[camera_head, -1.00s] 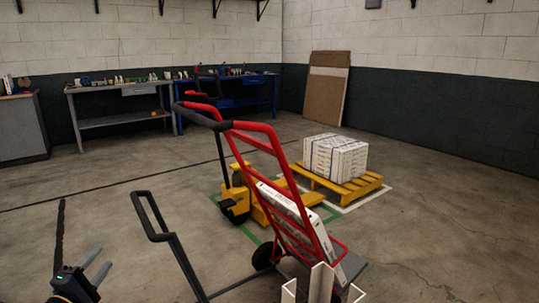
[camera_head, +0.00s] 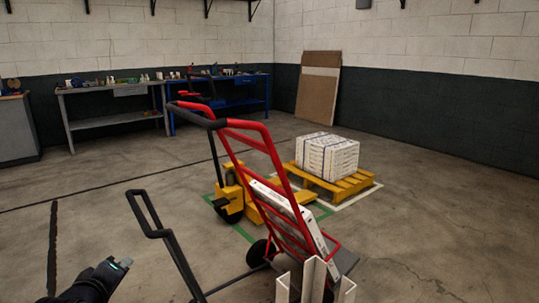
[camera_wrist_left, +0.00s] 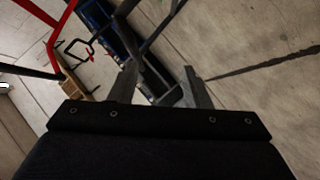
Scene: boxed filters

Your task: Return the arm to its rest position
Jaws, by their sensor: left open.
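My left arm (camera_head: 95,280) shows at the bottom left of the head view, over the floor. My right gripper is not in view.
A red hand truck (camera_head: 262,140) holding a white box (camera_head: 290,208) stands right of my left arm, with a black handle frame (camera_head: 152,215) between. Behind are a yellow pallet jack (camera_head: 228,192) and a yellow pallet (camera_head: 345,188) with strapped white boxes (camera_head: 327,155). Floor at far right is clear.

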